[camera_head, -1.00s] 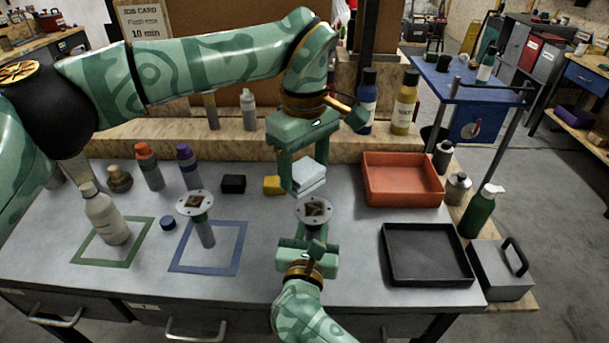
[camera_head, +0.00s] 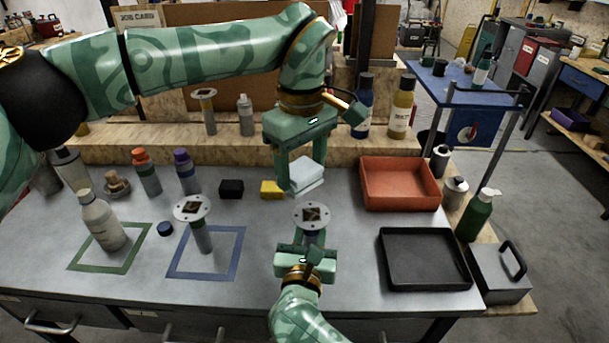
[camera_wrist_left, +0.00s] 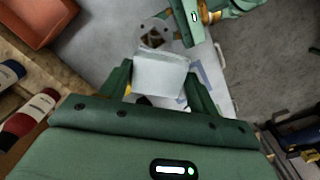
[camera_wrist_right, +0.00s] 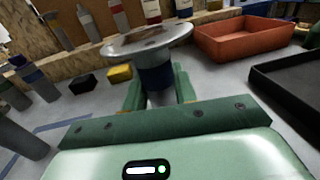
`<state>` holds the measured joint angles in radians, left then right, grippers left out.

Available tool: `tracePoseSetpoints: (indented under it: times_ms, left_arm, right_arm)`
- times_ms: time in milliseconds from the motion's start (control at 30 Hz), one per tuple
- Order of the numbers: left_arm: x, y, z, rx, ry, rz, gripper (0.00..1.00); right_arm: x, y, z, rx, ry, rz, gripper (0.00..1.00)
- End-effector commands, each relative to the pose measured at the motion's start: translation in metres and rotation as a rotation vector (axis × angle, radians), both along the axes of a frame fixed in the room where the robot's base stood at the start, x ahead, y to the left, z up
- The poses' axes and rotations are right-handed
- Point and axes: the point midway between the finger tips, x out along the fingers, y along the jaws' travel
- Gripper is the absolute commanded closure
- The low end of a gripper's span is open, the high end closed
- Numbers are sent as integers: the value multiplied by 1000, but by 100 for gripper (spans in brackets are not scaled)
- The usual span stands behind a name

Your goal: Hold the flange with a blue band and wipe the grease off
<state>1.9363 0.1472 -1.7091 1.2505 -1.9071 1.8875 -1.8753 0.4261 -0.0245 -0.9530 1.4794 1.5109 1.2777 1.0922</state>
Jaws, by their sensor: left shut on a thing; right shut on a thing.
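My right gripper (camera_head: 306,246) is shut on the neck of a flange (camera_head: 312,214), holding it upright with its round plate on top. A dark blue band (camera_wrist_right: 155,77) shows around the neck in the right wrist view. The plate has bolt holes and a brown, dark-edged patch at its middle; I cannot tell grease from bore there. My left gripper (camera_head: 299,178) is shut on a folded white cloth (camera_head: 307,170). The cloth is above and behind the flange plate, apart from it in the head view. It also shows in the left wrist view (camera_wrist_left: 160,75).
A second flange (camera_head: 193,209) stands in the blue outlined square (camera_head: 236,262). A pale bottle (camera_head: 101,222) stands in the green outline. A red tray (camera_head: 400,204) and a black tray (camera_head: 425,284) lie right. Black (camera_head: 231,189) and yellow (camera_head: 271,189) blocks lie behind.

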Motion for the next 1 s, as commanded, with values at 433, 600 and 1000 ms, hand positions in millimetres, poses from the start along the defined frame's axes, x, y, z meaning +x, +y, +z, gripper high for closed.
tracePoseSetpoints:
  times_ms: [433,600,1000]
  left_arm:
    - [0,0,-32,-1,2,0,57]
    - [0,0,-48,-1,2,0,57]
    - [1,-11,-78,0,0,-1,57]
  right_arm:
    - [0,0,0,0,-1,0,100]
    - [0,0,0,0,-1,0,100]
    - [0,0,0,0,-1,0,100]
